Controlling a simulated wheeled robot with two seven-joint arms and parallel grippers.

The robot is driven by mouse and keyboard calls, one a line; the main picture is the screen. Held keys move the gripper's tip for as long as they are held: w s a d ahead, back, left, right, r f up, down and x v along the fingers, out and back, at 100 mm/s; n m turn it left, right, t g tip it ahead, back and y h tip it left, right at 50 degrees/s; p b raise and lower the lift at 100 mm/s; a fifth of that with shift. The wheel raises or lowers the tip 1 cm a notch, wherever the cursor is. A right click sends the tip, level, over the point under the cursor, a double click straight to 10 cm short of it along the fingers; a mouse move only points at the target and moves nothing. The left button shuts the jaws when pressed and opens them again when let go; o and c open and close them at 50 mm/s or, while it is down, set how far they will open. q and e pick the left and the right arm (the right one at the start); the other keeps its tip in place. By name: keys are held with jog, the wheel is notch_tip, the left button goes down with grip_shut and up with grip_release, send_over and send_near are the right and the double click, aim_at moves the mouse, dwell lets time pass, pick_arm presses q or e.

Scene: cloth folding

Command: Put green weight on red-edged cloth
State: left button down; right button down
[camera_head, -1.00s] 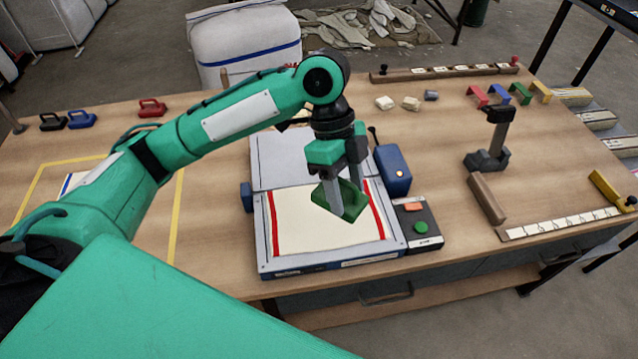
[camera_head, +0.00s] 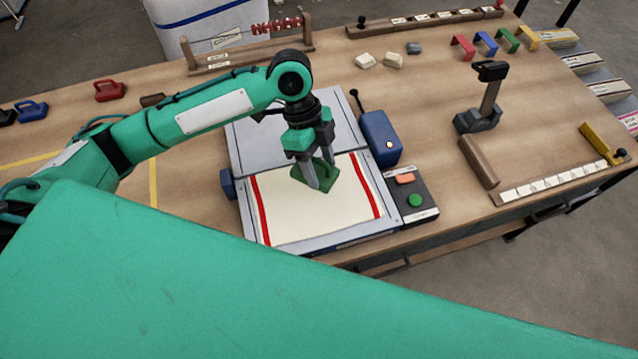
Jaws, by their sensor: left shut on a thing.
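My left gripper (camera_head: 318,178) comes down from above and is shut on the green weight (camera_head: 325,178). The weight looks tilted, and its handle is mostly hidden between the fingers. It is over the back middle part of the cream red-edged cloth (camera_head: 300,220). I cannot tell whether the weight touches the cloth. The cloth lies flat on a grey framed plate (camera_head: 247,215), with a red stripe along its left and right edges. My right gripper is not in view.
A blue box (camera_head: 379,138) and a control panel with a green button (camera_head: 414,200) stand right of the plate. A dark stand (camera_head: 482,110) is farther right. Red (camera_head: 109,91) and blue (camera_head: 31,111) weights sit at the left. My green body part covers the foreground.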

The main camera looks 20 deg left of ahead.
aim_at(317, 166)
pick_arm(q)
notch_tip(317, 166, down, 4)
jog(key=shift+f, duration=0.1)
jog(key=shift+f+p, duration=0.3)
jog(key=shift+f, duration=0.45)
notch_tip(317, 166, down, 4)
jog(key=shift+r, duration=0.2)
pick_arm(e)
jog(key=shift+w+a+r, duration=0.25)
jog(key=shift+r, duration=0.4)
pick_arm(q)
jog(key=shift+f, duration=0.15)
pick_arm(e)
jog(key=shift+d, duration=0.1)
